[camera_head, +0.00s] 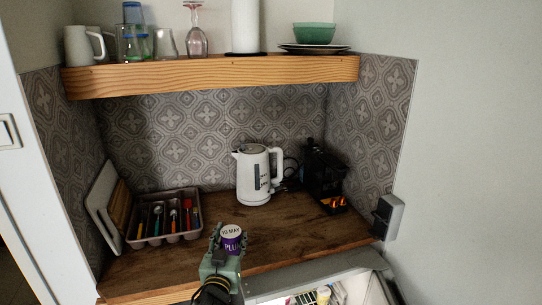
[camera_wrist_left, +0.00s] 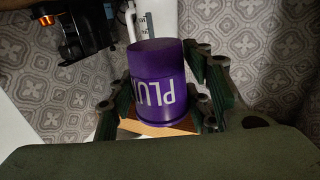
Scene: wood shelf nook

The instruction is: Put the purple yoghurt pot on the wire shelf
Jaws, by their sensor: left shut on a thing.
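The purple yoghurt pot (camera_head: 232,246) has a pale lid marked "10 MAY" and white "PLU" lettering on its side. My left gripper (camera_head: 229,240) is shut on it and holds it in front of the wooden counter's front edge. In the left wrist view the pot (camera_wrist_left: 157,85) sits between the fingers of the left gripper (camera_wrist_left: 162,98), with its lettering upside down. A lit, open fridge (camera_head: 374,290) shows at the bottom of the head view, below the counter. I cannot make out the wire shelf clearly. My right gripper is not in view.
A cutlery tray (camera_head: 185,237), a white kettle (camera_head: 253,178) and a black coffee machine (camera_head: 322,178) stand on the counter (camera_head: 285,226). Several items, including a yellowish-topped one (camera_head: 323,294), show inside the fridge. A wooden shelf (camera_head: 215,77) with glassware and bowls hangs above.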

